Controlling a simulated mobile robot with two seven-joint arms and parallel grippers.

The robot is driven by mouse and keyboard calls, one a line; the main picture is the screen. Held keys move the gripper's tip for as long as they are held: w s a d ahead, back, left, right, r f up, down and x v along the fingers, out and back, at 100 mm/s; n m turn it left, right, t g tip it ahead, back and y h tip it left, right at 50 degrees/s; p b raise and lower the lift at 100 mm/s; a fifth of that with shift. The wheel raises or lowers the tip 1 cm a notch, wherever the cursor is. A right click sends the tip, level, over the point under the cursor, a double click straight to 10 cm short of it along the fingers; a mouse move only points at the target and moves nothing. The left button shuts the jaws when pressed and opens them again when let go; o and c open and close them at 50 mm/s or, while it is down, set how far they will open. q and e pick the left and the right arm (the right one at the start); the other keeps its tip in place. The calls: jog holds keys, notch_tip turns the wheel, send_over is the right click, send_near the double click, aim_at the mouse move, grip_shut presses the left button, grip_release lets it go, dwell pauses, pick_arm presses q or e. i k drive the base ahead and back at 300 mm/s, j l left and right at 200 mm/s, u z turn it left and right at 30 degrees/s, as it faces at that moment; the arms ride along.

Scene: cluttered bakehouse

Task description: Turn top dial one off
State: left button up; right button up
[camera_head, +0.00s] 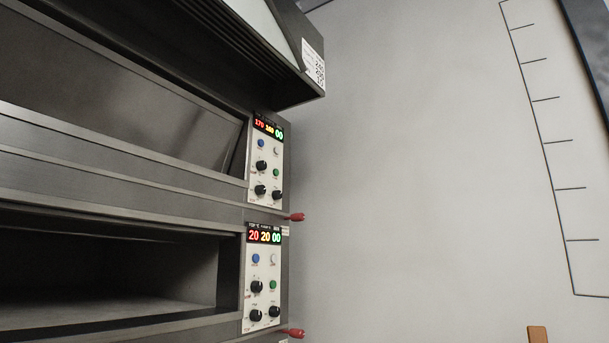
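A deck oven fills the left side, with two control panels on its right edge. The upper panel (267,180) has a lit display (268,128) reading about 170, 180 and 00. It carries a middle black dial (262,166), a lower-left black dial (260,190) and a lower-right black dial (277,194). The lower panel (262,298) has a display (263,236) reading 20, 20 and 00, and similar black dials. I see no label that tells which is dial one. Neither of my grippers is in view.
Blue, white and green buttons sit above or beside the dials. Red knobs (296,217) (295,333) stick out at the oven's right edge. A dark hood (290,60) overhangs the upper panel. The lower oven chamber (110,275) looks open and empty. Plain wall (420,170) lies right.

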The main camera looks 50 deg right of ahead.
aim_at(260, 189)
jog(key=z, duration=1.2)
